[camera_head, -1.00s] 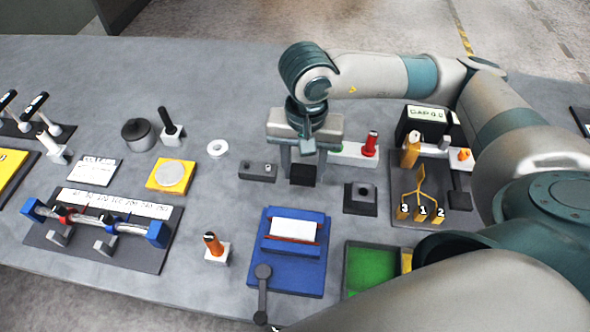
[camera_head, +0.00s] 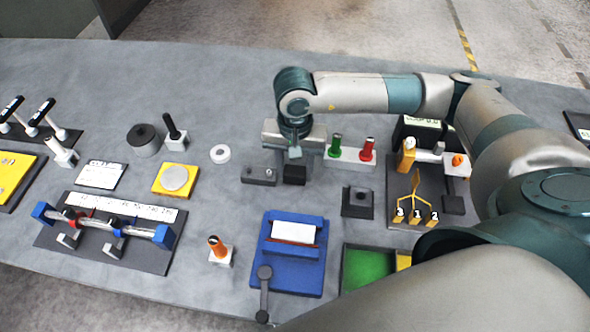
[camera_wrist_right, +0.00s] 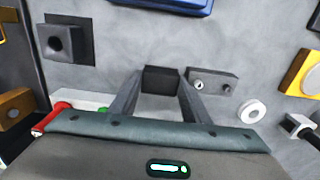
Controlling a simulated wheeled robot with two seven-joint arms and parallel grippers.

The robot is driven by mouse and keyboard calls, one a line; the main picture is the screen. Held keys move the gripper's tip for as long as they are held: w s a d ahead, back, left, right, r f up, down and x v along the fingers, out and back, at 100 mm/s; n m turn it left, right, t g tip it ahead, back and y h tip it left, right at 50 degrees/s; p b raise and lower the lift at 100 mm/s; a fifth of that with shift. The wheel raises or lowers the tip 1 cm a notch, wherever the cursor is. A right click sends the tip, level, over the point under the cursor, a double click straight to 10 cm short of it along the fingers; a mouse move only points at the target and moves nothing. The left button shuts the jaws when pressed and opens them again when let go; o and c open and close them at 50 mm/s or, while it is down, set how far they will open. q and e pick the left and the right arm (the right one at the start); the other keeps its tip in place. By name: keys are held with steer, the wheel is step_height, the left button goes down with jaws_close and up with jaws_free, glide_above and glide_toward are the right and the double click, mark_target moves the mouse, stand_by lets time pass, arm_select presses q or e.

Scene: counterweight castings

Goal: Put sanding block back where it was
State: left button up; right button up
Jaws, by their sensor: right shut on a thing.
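The sanding block appears to be the small dark block (camera_head: 294,174) at the tips of my right gripper (camera_head: 295,166). The right gripper is shut on it, and the wrist view shows the dark block (camera_wrist_right: 160,79) between the two fingers. It is just right of a low grey block with round knobs (camera_head: 259,175), with a narrow gap between them. I cannot tell whether the dark block touches the table. My left gripper is not in view.
A white holder with green and red handles (camera_head: 350,159) stands close right of the gripper. A dark square block with a socket (camera_head: 357,202) is to the front right, and a blue fixture (camera_head: 295,275) is in front. A white ring (camera_head: 220,154) lies left.

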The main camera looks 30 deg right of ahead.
steer(key=shift+f+p, duration=0.35)
steer(key=shift+f, duration=0.45)
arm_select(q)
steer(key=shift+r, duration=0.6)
arm_select(e)
steer(key=shift+f, duration=0.15)
steer(key=shift+f, duration=0.15)
steer(key=o, duration=0.8)
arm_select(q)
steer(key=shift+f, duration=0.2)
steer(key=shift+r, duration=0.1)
